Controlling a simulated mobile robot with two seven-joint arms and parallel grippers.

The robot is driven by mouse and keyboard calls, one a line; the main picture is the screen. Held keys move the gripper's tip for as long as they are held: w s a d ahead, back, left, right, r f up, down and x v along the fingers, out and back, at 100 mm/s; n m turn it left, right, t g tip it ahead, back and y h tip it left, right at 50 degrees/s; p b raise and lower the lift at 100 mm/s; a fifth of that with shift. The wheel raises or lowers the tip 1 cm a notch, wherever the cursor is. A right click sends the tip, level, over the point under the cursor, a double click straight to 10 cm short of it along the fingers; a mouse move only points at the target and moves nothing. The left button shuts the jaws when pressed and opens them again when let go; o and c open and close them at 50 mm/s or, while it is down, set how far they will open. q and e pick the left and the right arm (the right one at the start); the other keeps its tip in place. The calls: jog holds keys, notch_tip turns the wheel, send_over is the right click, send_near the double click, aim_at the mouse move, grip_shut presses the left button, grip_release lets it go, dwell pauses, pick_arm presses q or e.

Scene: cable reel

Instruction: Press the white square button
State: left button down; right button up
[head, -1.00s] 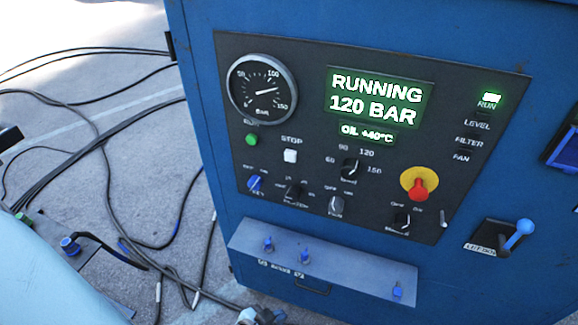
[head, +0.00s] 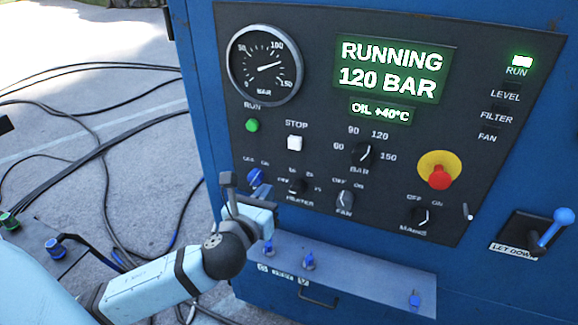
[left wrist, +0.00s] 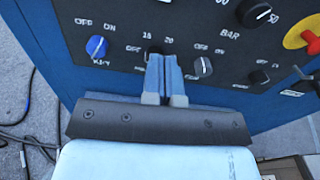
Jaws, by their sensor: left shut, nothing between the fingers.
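The white square button (head: 295,143) is on the dark control panel (head: 320,25), under the word STOP and right of the green RUN button (head: 252,125). My left gripper (head: 228,186) is in front of the panel's lower left, below and left of the white button, near the blue key knob (head: 255,177). In the left wrist view its two fingers (left wrist: 164,75) are together with nothing between them, pointing at the panel near the heater knob. The white button is not visible in the left wrist view. My right gripper is not in view.
The display (head: 391,70) reads RUNNING 120 BAR. A red emergency knob on a yellow disc (head: 438,158) and several black knobs are to the right. A blue ledge with valves (head: 375,278) juts out below. Cables lie on the ground at left.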

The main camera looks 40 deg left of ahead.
pick_arm(q)
jog(key=shift+a+r+m, duration=0.1)
jog(key=shift+r+m, duration=0.2)
jog(key=shift+r, duration=0.1)
jog(key=p, duration=0.2)
send_near(292, 149)
jog(key=x, duration=0.7)
jog(key=shift+w+f, duration=0.1)
jog(key=shift+w, duration=0.2)
